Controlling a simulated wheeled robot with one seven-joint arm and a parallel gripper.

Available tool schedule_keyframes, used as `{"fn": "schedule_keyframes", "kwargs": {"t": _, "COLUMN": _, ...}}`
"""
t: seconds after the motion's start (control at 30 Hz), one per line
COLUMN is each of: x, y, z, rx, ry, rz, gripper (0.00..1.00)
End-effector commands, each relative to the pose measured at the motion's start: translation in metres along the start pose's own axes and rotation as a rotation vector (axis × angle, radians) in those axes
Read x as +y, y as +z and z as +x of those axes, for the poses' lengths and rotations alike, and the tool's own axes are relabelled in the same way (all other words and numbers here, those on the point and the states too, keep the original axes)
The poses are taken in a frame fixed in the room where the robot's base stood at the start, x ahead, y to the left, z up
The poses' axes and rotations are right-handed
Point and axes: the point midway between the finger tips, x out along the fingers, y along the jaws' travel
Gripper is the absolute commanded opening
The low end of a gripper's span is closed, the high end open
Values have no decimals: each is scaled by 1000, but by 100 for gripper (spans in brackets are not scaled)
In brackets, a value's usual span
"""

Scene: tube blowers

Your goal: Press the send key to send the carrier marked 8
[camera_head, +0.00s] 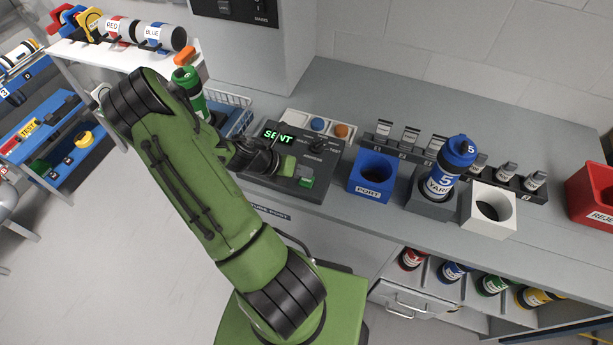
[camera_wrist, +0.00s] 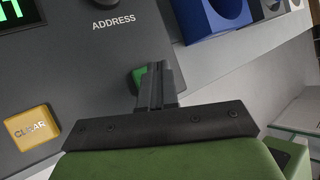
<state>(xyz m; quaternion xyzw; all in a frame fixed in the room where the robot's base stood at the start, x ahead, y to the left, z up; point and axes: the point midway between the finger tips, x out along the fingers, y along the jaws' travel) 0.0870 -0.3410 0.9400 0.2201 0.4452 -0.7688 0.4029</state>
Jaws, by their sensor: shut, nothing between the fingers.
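The control panel (camera_head: 321,158) has a lit green display (camera_head: 278,135) reading SENT. A green key (camera_wrist: 138,75), its label hidden, lies right at my fingertips in the wrist view. My gripper (camera_wrist: 157,70) is shut and empty, its fingers partly covering that key; I cannot tell whether they touch it. A yellow CLEAR key (camera_wrist: 32,128) is to the left. No carrier marked 8 can be made out. A blue-capped carrier marked 5 and YARD (camera_head: 450,170) stands upright in a dark grey holder (camera_head: 431,197).
A blue PORT block (camera_head: 373,178) and an empty white holder (camera_head: 489,210) stand right of the panel. A red REJECT bin (camera_head: 592,196) is at far right. Several carriers lie in the shelf below the counter. A blue basket (camera_head: 236,115) is left of the panel.

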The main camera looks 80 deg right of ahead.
Motion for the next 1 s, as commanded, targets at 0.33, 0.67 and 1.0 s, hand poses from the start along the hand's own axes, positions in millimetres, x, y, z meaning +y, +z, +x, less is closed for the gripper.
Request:
{"fn": "schedule_keyframes", "kwargs": {"t": 0.33, "x": -2, "y": 2, "z": -3, "rx": -1, "ry": 0, "rz": 0, "gripper": 0}}
{"fn": "schedule_keyframes", "kwargs": {"t": 0.67, "x": -20, "y": 20, "z": -27, "rx": -1, "ry": 0, "rz": 0, "gripper": 0}}
{"fn": "schedule_keyframes", "kwargs": {"t": 1.0, "x": -26, "y": 26, "z": -35, "rx": -1, "ry": 0, "rz": 0, "gripper": 0}}
